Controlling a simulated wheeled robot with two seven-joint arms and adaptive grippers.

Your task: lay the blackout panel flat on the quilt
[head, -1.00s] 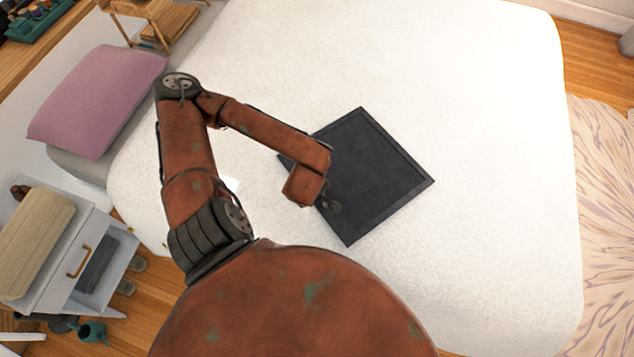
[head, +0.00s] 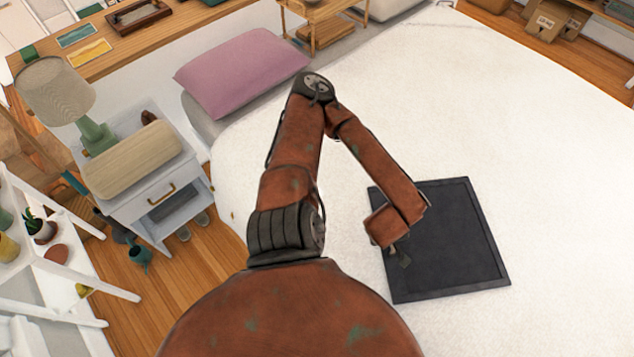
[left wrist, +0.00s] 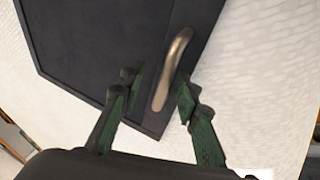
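The blackout panel (head: 450,240) is a dark square with a raised rim. In the head view it appears to lie flat on the white quilt (head: 540,140). My left gripper (head: 402,258) is at the panel's left edge, partly hidden by my wrist. In the left wrist view the panel (left wrist: 85,45) carries a curved metal handle (left wrist: 172,68) near its edge. The two green-padded fingers of the left gripper (left wrist: 157,92) stand apart on either side of the handle, with gaps visible. My right gripper is not in view.
A pink pillow (head: 243,72) lies at the bed's head. A white nightstand (head: 150,195) with a beige cushion (head: 137,160) stands left of the bed, near a lamp (head: 60,92). The quilt beyond the panel is clear.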

